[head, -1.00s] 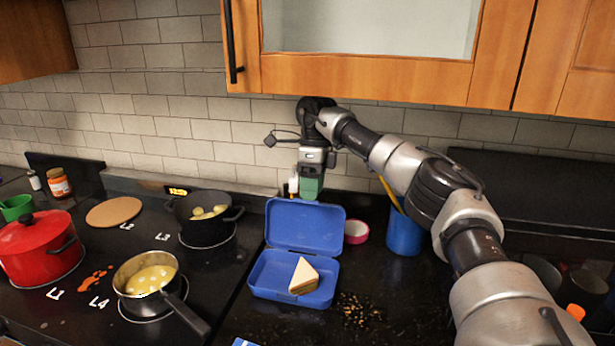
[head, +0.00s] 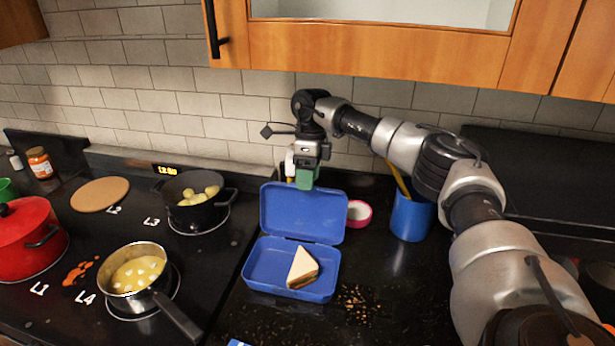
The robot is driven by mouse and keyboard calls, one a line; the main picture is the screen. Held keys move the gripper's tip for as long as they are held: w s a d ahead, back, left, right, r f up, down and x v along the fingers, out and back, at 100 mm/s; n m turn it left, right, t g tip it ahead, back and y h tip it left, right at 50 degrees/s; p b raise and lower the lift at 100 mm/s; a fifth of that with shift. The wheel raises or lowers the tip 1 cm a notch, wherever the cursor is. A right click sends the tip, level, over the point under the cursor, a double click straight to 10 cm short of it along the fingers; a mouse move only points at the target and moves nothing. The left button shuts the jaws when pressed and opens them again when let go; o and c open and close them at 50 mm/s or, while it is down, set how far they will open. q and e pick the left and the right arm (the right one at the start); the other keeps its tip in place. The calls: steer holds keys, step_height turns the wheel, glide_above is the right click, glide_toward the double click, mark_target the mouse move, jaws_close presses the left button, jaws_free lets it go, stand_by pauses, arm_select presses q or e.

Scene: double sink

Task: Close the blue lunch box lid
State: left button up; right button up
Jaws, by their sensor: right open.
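The blue lunch box (head: 262,262) sits on the dark counter in the head view. Its lid (head: 290,212) stands open, tilted up at the back. A sandwich half (head: 302,268) lies in the right part of the box. My right gripper (head: 305,180) is open and points down just behind the top edge of the lid. Its green fingertips look close to that edge; I cannot tell if they touch it. My left gripper is not in view.
A blue cup (head: 411,218) with a yellow utensil and a pink bowl (head: 359,213) stand right of the lid. A black pot (head: 195,203) and a saucepan (head: 134,272) are on the stove at left. Cabinets (head: 400,50) hang above my arm. Crumbs (head: 357,303) lie by the box.

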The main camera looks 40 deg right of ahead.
steer(key=shift+s+a+f, duration=0.1)
steer(key=shift+a+f, duration=0.05)
steer(key=shift+f, duration=0.3)
steer(key=shift+c, duration=0.3)
jaws_close()
